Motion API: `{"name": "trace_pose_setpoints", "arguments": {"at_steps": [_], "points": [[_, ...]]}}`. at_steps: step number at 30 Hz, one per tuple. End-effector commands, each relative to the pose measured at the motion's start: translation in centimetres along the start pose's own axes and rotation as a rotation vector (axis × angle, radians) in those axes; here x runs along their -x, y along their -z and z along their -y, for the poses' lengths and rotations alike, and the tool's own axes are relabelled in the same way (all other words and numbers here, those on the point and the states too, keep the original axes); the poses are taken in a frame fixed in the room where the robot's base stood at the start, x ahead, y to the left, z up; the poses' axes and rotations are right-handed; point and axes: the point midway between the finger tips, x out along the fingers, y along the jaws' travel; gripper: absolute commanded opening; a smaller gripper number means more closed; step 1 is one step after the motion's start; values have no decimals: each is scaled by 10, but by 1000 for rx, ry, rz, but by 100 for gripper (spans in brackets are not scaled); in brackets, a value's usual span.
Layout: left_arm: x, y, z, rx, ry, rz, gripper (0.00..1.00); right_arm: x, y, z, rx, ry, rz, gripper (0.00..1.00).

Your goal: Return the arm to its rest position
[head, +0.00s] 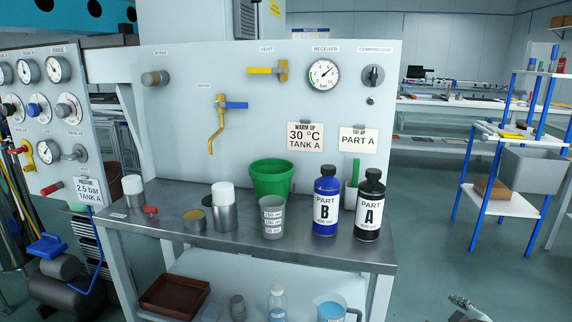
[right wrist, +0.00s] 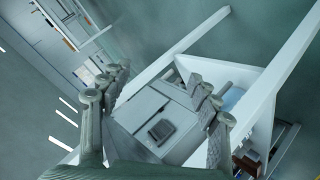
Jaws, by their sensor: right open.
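My right gripper (head: 468,308) shows only in part at the bottom edge of the head view, right of the bench and clear of it. In the right wrist view the right gripper (right wrist: 158,95) has its fingers spread apart with nothing between them. Pale furniture and floor lie beyond the fingers. My left gripper is not in the head view. The panel fixture (head: 215,75) stands upright behind the steel bench (head: 180,230).
The bench holds a blue bottle B (head: 326,205), a black bottle A (head: 370,208), a grey measuring cup (head: 272,218) and a green bucket (head: 270,178). A blue-framed rack (head: 505,203) stands at the right. Open floor (head: 430,240) lies between rack and bench.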

Motion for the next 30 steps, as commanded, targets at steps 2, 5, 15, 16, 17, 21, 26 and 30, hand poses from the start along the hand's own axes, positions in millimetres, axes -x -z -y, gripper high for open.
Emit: {"name": "trace_pose_setpoints", "arguments": {"at_steps": [2,5,15,16,17,21,26,30], "points": [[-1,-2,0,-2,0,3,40,-4,-43,51,-73,50,92,62],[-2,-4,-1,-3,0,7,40,1,-94,110,-150,104,206,62],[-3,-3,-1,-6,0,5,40,75,-233,303,-356,280,582,62],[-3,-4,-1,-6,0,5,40,83,-241,316,-368,293,609,62],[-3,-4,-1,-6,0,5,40,91,-248,328,-378,304,634,62],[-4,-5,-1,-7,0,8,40,118,-269,367,-413,342,714,62],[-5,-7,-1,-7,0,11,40,130,-277,381,-426,355,745,62],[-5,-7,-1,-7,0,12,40,130,-277,381,-425,356,745,62]]}}
